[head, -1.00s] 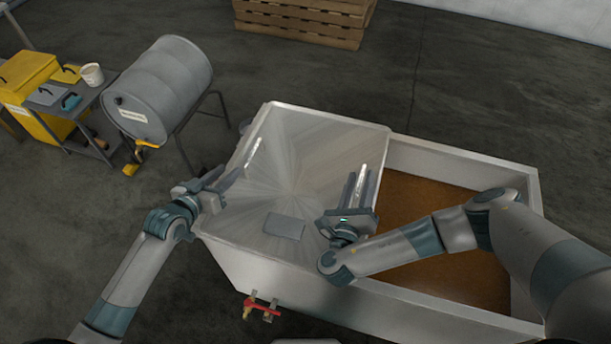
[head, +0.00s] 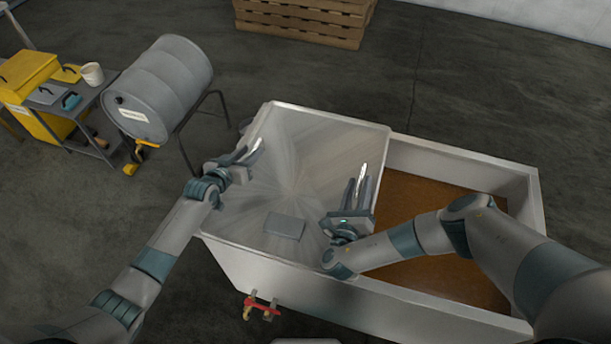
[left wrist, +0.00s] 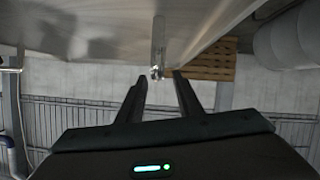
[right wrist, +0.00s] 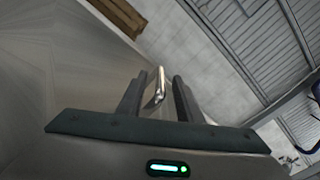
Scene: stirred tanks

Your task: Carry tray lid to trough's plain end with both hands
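The tray lid (head: 300,180) is a flat grey metal sheet lying over the left part of the trough (head: 440,305). It has a bar handle near each side. My left gripper (head: 250,155) is at the left handle, open; in the left wrist view the left handle (left wrist: 158,45) is in line with the gap, beyond the fingertips. My right gripper (head: 360,188) is at the right handle (head: 362,172), open; in the right wrist view the right handle (right wrist: 157,88) shows between the fingers. I cannot tell whether any finger touches a handle.
The trough's right part is open, with brown contents (head: 410,205) inside. A red-handled tap (head: 262,308) sticks out of its near wall. A grey drum (head: 160,90) on a stand and a side table with yellow containers (head: 28,75) are at left. A wooden pallet stack (head: 305,20) is behind.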

